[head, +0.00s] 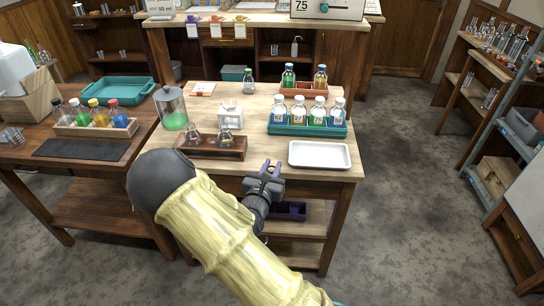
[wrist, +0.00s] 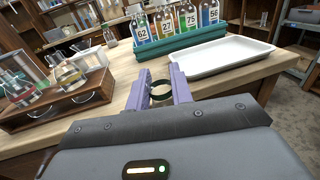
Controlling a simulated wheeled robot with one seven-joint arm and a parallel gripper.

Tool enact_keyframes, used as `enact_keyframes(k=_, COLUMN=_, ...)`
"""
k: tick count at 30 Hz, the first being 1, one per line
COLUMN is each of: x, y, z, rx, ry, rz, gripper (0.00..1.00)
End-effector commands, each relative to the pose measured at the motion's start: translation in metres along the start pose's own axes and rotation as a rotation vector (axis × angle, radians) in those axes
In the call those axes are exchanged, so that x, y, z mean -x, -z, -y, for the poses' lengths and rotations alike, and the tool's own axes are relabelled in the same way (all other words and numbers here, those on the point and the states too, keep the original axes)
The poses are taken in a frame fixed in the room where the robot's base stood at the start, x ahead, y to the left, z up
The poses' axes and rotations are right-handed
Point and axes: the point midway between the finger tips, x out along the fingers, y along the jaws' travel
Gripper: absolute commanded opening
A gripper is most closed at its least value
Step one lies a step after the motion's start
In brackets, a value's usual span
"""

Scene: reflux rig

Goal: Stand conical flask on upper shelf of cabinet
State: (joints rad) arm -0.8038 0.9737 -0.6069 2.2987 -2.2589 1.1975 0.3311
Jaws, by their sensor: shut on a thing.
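My gripper (head: 265,168) is over the front of the wooden table in the head view. In the wrist view, its purple fingers (wrist: 162,88) are closed around a dark green ring (wrist: 161,96), with wood showing through it. The rest of the held thing cannot be made out. Two conical flasks stand in a dark wooden rack (head: 211,152), at left (head: 194,133) and right (head: 225,134). Which shelves belong to the task's cabinet is unclear; shelving (head: 478,75) stands at the right.
A white tray (head: 320,155) lies to the right of my gripper, with a teal rack (head: 306,132) of labelled bottles behind it. A covered glass jar (head: 171,107) stands at the table's left. The floor (head: 400,150) right of the table is clear.

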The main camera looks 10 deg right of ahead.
Motion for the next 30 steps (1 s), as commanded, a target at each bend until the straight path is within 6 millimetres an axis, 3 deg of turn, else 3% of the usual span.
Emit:
enact_keyframes(k=6, x=0.006, y=0.042, z=0.004, rx=0.013, ry=-0.136, rz=-0.004, gripper=0.0)
enact_keyframes(k=12, x=0.017, y=0.067, z=0.009, rx=0.012, ry=-0.249, rz=-0.004, gripper=0.0)
enact_keyframes(k=30, x=0.067, y=0.088, z=0.044, rx=0.003, ry=-0.513, rz=-0.002, gripper=0.0)
